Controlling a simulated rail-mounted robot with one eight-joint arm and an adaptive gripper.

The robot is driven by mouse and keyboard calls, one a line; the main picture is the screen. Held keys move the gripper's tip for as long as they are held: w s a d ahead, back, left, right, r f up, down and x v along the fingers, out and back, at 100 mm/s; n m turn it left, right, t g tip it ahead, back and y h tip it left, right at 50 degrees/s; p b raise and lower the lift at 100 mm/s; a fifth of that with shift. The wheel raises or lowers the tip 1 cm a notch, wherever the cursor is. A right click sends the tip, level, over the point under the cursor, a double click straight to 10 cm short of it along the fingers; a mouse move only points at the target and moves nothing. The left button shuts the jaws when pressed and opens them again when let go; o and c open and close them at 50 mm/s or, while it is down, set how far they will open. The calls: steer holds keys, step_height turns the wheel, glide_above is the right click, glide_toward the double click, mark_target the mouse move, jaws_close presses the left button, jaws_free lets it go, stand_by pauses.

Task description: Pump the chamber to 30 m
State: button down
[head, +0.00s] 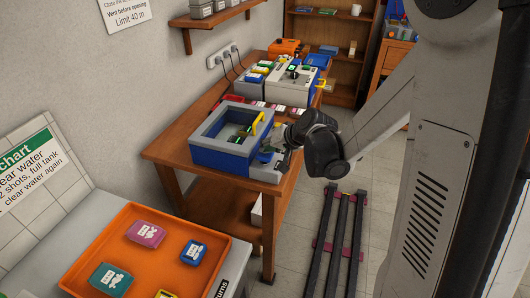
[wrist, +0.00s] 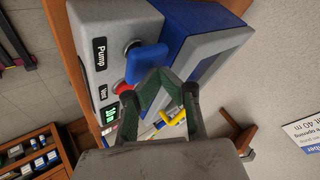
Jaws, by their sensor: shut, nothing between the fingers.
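The chamber (head: 225,155) is a grey and blue box with an open-looking top on the wooden bench, with a yellow handle (head: 256,124) over it. In the wrist view its grey front panel (wrist: 90,45) carries the labels Pump and Vent. A blue lever (wrist: 144,62) sits beside Pump, and a red knob (wrist: 122,88) beside Vent. A small display (wrist: 108,116) shows green digits, too tilted and small to read surely. My gripper (wrist: 158,74) is shut and empty, its green fingertips at the blue lever; I cannot tell whether they touch it.
An orange tray (head: 215,256) with several coloured cartridges stands at front left. Further along the bench (head: 165,150) is another grey device (head: 290,88) with coloured parts. A wall shelf (head: 218,14) hangs above. Dark floor rails (head: 340,240) run right of the bench.

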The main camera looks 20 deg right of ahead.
steer(key=shift+f+b, duration=0.6)
steer(key=shift+f, duration=0.05)
stand_by(0.6)
steer(key=shift+r, duration=0.15)
steer(key=shift+r+p, duration=0.95)
steer(key=shift+r, duration=0.65)
steer(key=shift+r+p, duration=1.55)
steer(key=shift+r, duration=0.9)
stand_by(0.7)
